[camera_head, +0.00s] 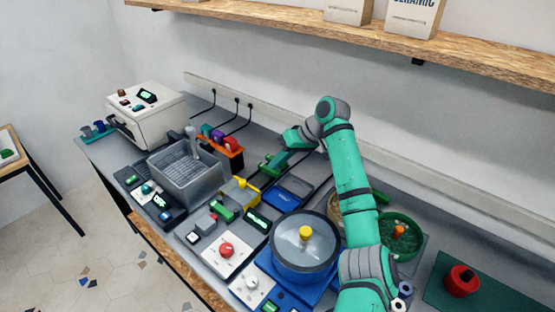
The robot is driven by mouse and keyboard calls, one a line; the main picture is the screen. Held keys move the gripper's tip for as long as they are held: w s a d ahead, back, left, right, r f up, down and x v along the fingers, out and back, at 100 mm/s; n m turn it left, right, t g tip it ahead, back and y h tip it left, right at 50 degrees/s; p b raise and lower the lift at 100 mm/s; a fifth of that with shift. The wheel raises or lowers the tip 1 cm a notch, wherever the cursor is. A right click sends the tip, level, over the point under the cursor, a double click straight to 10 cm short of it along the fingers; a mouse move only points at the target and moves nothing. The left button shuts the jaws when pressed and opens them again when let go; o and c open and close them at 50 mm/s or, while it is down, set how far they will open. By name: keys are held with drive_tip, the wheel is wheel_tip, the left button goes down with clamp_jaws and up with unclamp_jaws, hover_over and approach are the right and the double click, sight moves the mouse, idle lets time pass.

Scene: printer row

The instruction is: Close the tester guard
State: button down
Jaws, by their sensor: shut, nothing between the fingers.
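My gripper (268,167) is at the end of the green and grey arm, above the back half of the bench. Its fingers are shut and empty, pointing down and left. Just below and left of it is a small yellow device (240,189). A blue device with a dark top (289,196) lies below and right of it. I cannot tell for certain which device is the tester or which part is its guard. Whether the fingers touch anything is too small to tell.
A blue round pot (304,250) with a clear lid and yellow knob stands in front. A grey sink-like basin (186,174) and a white machine (146,113) stand left. A green bowl (401,238) is right of my arm. A wooden shelf (470,57) runs above.

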sight(239, 192)
drive_tip(key=s+a+f, duration=0.1)
drive_tip(key=a+f, duration=0.4)
drive_tip(key=a, duration=0.2)
drive_tip(key=shift+s+a+f, duration=0.2)
drive_tip(key=shift+a+f, duration=0.05)
drive_tip(key=shift+d, duration=0.1)
